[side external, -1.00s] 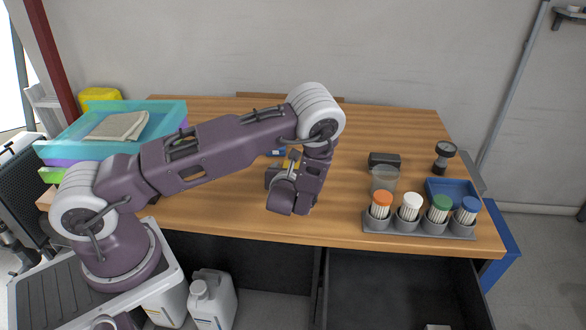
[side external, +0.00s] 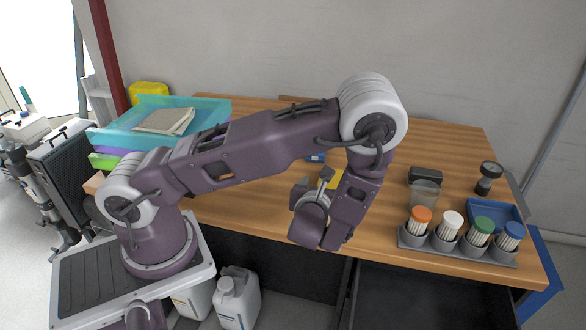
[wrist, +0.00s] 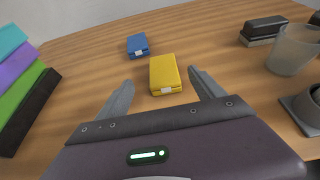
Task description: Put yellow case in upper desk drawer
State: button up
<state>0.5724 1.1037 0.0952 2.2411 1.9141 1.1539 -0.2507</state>
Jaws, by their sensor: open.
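The yellow case (wrist: 165,74) lies flat on the wooden desk, ahead of my gripper (wrist: 160,80) in the wrist view. The fingers are spread apart, one to each side of the case in the picture, and do not appear to touch it. In the side view my gripper (side external: 314,184) is over the front of the desk, and part of the yellow case (side external: 334,179) shows behind it. An open drawer (side external: 430,300) extends under the desk's right front; its lower part is cut off by the frame.
A blue case (wrist: 138,45) lies beyond the yellow one. At right are a dark block (side external: 425,176), a clear cup (side external: 425,194), a rack (side external: 455,249) of colour-capped containers and a blue tray (side external: 497,213). Stacked coloured trays (side external: 190,108) stand at left.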

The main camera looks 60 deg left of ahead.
jog(key=s+a+r+n+g+y, duration=0.2)
jog(key=s+a+r+n+g, duration=0.35)
jog(key=s+r+n, duration=0.5)
jog(key=s+d+r+n+g+h, duration=0.1)
jog(key=s+d+r+n+h, duration=0.1)
jog(key=s+n, duration=0.3)
jog(key=s+d+r+n+g+h, duration=0.2)
jog(key=s+d+r+n+h, duration=0.1)
jog(key=s+r+n, duration=0.1)
jog(key=shift+s+d+r+n+h, duration=0.35)
jog(key=shift+s+n, duration=0.3)
jog(key=shift+n, duration=0.4)
jog(key=shift+o, duration=1.1)
jog(key=s+d+r+n+t+h, duration=0.2)
jog(key=d+r+n+t+h, duration=0.2)
jog(key=d, duration=0.5)
notch_tip(320, 180, up, 2)
jog(key=shift+s+d+r+n+h, duration=0.1)
jog(key=shift+s+d+n+h, duration=0.1)
jog(key=shift+n+h, duration=0.5)
jog(key=shift+o, duration=1.3)
jog(key=shift+d+r+t+h, duration=0.1)
jog(key=shift+d+t+h, duration=0.15)
jog(key=shift+t, duration=0.1)
jog(key=shift+w+a, duration=0.1)
